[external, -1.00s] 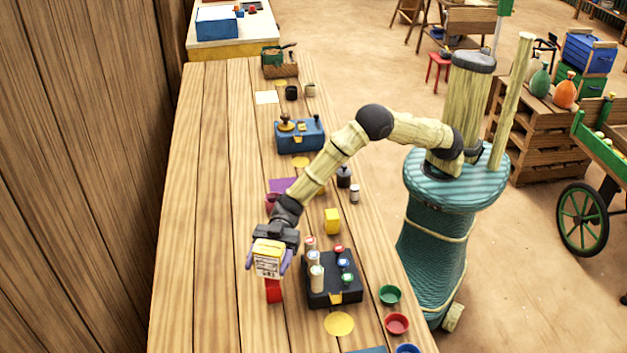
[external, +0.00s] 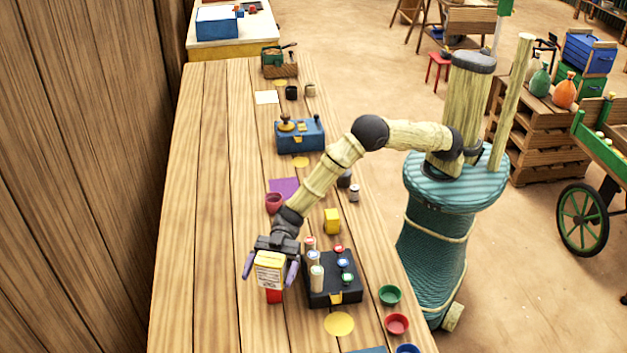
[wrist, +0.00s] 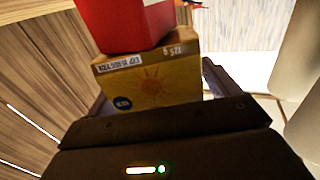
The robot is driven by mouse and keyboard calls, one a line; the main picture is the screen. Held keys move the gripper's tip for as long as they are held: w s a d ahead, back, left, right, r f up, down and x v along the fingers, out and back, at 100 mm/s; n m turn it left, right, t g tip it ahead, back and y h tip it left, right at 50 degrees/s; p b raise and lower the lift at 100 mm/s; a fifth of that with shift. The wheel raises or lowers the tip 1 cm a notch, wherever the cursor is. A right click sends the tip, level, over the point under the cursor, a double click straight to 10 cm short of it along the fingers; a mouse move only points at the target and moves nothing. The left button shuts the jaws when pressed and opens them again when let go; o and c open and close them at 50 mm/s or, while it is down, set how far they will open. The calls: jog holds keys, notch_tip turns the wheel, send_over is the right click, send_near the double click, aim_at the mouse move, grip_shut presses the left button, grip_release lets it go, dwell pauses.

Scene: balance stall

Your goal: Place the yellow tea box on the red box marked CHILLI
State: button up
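The yellow tea box (external: 270,261), with a pale printed label, sits on top of the red box (external: 274,296) in the external view. Only a small lower part of the red box shows there, and I cannot read its marking. In the wrist view the yellow tea box (wrist: 150,82) shows a sun print and touches the red box (wrist: 122,22). My gripper (external: 270,268) is open around the tea box, with a purple finger standing apart from it on each side.
A black case (external: 333,292) with several capped cylinders stands close to the right of the gripper. A small yellow block (external: 332,221) and a dark pink cup (external: 274,202) are behind. The wooden table (external: 205,260) is clear to the left.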

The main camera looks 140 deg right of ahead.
aim_at(271, 254)
jog(key=shift+r, duration=0.1)
jog(key=shift+r, duration=0.15)
jog(key=shift+s+d, duration=0.2)
jog(key=shift+s, duration=0.15)
jog(key=shift+v, duration=1.25)
notch_tip(271, 254, up, 6)
jog(key=shift+w+a+r, duration=0.1)
jog(key=shift+r, duration=0.35)
